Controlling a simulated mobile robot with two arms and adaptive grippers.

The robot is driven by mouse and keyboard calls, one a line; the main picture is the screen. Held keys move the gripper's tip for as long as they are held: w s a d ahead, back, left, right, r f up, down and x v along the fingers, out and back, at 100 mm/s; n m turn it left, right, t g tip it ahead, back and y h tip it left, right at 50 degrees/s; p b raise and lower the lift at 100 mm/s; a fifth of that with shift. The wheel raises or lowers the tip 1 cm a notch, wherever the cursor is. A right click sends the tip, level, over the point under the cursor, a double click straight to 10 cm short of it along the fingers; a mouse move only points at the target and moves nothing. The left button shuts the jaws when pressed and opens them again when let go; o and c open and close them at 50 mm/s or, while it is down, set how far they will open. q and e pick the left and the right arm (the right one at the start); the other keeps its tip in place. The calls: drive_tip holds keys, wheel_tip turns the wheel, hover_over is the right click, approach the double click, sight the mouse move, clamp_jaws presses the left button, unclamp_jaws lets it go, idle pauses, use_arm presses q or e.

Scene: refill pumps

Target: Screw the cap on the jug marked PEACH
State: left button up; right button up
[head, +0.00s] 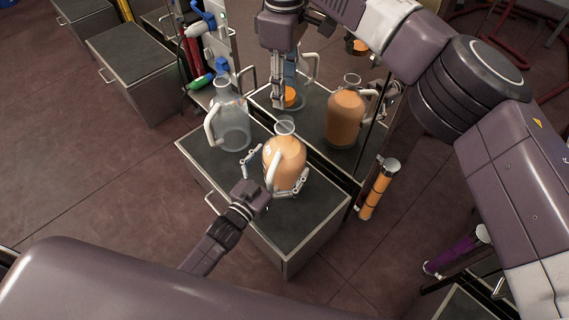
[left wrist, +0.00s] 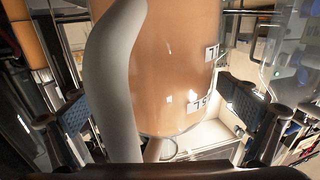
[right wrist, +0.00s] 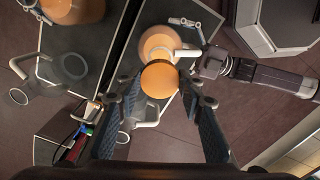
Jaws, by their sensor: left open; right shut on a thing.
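A jug of orange liquid (head: 283,155) with a white handle and open clear neck stands upright on the dark cabinet top (head: 285,225). In the left wrist view the jug (left wrist: 170,65) fills the middle; its label is only partly visible and I cannot read its name. My left gripper (head: 273,172) is open, its fingers on either side of the jug's body; I cannot tell if they touch. My right gripper (head: 282,100) is shut on the orange cap (head: 290,97), apart from the neck and higher. In the right wrist view the cap (right wrist: 160,80) hides part of the jug.
A clear empty-looking jug (head: 232,120) stands beside it. An upright panel (head: 262,97) behind looks like a mirror showing both jugs again. An orange-filled tube (head: 378,190) stands at the cabinet's right. The cabinet top's near end is clear.

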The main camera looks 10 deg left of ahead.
use_arm(q)
drive_tip(key=shift+w+d, duration=0.1)
drive_tip(key=shift+w, duration=0.05)
drive_tip(key=c, duration=1.5)
drive_tip(key=shift+c, duration=0.2)
use_arm(e)
drive_tip(key=shift+d+f, duration=0.1)
drive_tip(key=shift+f, duration=2.4)
drive_tip(key=shift+f, duration=0.85)
drive_tip(key=shift+f, duration=0.6)
